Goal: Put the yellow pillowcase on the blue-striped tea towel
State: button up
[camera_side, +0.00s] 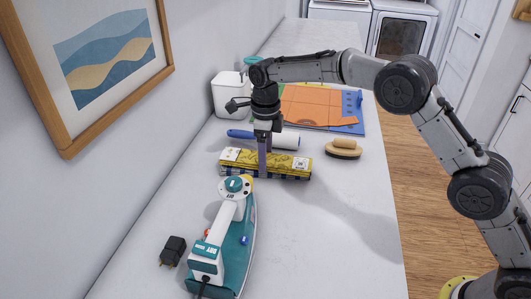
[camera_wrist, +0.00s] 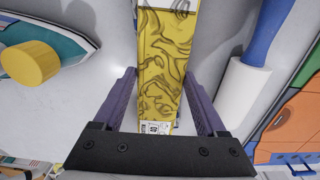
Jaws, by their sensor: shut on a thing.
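The yellow pillowcase (camera_side: 290,163) is a long folded bundle with dark swirls and pale labelled ends. It also shows in the wrist view (camera_wrist: 165,60). The blue-striped tea towel (camera_side: 290,176) shows as a dark blue and white edge directly under the pillowcase in the side view. The two look stacked and aligned; I cannot tell whether they touch all along. My gripper (camera_side: 263,172) points down at the middle of the stack. In the wrist view my gripper (camera_wrist: 161,74) has one finger on each long side of the pillowcase, shut on it. The towel is hidden there.
A teal and white iron (camera_side: 230,235) stands close in front, with a black plug (camera_side: 173,250) beside it. A blue-handled lint roller (camera_side: 285,141) lies just behind. A brush (camera_side: 343,148), an orange and blue board (camera_side: 310,105) and a white container (camera_side: 228,95) are farther back. The right front counter is clear.

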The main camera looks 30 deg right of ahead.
jog(key=shift+f, duration=0.3)
jog(key=o, duration=1.4)
jog(key=shift+c, duration=0.2)
